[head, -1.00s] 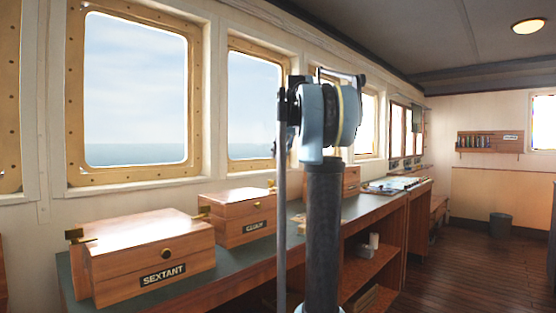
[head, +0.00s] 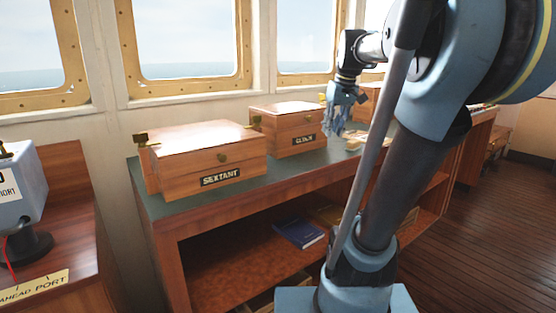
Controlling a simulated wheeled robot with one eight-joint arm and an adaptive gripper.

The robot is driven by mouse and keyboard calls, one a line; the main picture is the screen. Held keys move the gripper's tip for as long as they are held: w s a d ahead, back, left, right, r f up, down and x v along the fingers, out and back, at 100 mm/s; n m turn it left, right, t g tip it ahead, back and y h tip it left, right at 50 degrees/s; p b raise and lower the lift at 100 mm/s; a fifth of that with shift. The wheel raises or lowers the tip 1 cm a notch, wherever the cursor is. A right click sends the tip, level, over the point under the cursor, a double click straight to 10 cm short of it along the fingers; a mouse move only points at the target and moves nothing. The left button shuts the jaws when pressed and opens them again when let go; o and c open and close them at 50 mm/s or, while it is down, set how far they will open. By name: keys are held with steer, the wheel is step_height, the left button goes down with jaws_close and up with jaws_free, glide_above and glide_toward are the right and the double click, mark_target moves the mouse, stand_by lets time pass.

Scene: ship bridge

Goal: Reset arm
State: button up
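My arm rises from its base at the lower right of the head view and bends over toward the counter. My gripper (head: 341,113) hangs pointing down at the arm's far end, beside the right side of the second wooden box. It is small and partly blurred, so I cannot tell whether its fingers are apart or together. No held thing shows in it.
A wooden box labelled SEXTANT (head: 205,158) and a second labelled box (head: 290,128) stand on the green-topped counter (head: 165,203). A blue book (head: 298,233) lies on the shelf below. A grey device (head: 20,190) stands at the left. Wooden floor (head: 480,240) is clear at right.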

steer(key=s+f+m, duration=0.1)
steer(key=s+f, duration=0.9)
steer(key=f, duration=0.3)
steer(key=s+f+m+h, duration=0.1)
steer(key=s+f+m, duration=0.1)
steer(key=s+f, duration=0.7)
step_height(320, 180, down, 5)
steer(key=shift+s+d+r+m, duration=0.2)
steer(key=shift+s+m, duration=0.1)
steer(key=shift+s, duration=0.05)
steer(key=shift+w+f, duration=0.2)
steer(key=shift+w, duration=0.3)
steer(key=shift+o, duration=1)
steer(key=shift+d, duration=0.1)
